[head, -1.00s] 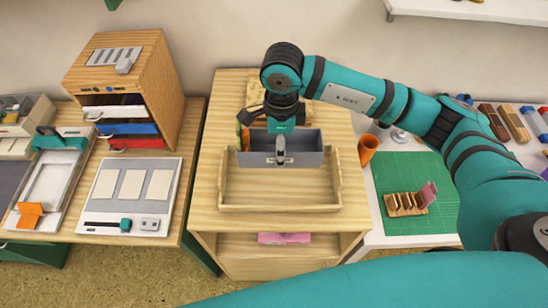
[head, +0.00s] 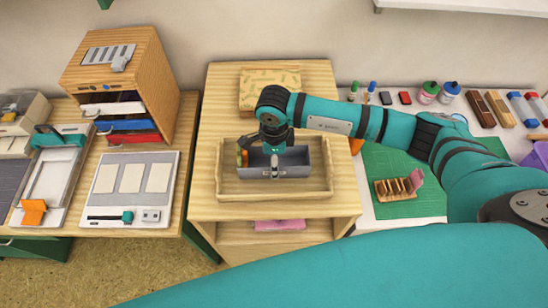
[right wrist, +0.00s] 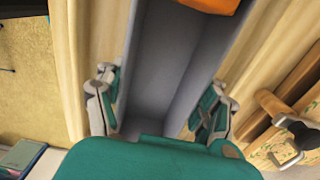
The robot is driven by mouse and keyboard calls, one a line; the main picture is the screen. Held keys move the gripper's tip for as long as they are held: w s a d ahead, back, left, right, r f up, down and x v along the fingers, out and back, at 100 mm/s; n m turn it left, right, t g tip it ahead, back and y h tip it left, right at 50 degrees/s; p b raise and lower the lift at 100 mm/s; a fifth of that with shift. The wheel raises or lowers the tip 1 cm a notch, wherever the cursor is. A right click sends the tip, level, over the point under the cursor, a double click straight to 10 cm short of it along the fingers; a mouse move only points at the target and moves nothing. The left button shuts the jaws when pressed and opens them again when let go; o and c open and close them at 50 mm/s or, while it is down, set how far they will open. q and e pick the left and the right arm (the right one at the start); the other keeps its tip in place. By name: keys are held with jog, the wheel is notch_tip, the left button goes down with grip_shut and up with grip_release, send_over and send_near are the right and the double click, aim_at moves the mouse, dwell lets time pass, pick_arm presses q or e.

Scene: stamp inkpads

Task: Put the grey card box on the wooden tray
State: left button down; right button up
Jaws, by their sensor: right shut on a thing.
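The grey card box (head: 298,172) is an open-topped box within the rim of the wooden tray (head: 238,190) in the head view. I cannot tell whether its base touches the tray floor. My right gripper (head: 275,165) reaches down over the middle of the box and is shut on it. In the right wrist view my right gripper's fingers (right wrist: 158,103) are at the two long walls of the grey box (right wrist: 165,65). An orange thing (right wrist: 207,4) shows at the box's far end, and orange and green show at its left end in the head view. My left gripper is not in view.
The tray lies on a wooden cabinet (head: 215,100). A patterned tan block (head: 268,85) lies behind the tray. To the right is a green mat (head: 400,206) with a wooden rack (head: 396,187). To the left are a wooden drawer unit (head: 140,70) and a white panel (head: 130,210).

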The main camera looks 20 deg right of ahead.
jog(key=o, duration=1.3)
jog(key=shift+f, duration=0.1)
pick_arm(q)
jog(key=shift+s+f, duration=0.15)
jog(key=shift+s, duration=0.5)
pick_arm(e)
jog(key=shift+w+r, duration=0.1)
jog(key=shift+r, duration=0.25)
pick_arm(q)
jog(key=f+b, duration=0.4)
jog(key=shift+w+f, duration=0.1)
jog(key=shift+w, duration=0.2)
pick_arm(e)
notch_tip(320, 180, up, 12)
jog(key=shift+f, duration=0.2)
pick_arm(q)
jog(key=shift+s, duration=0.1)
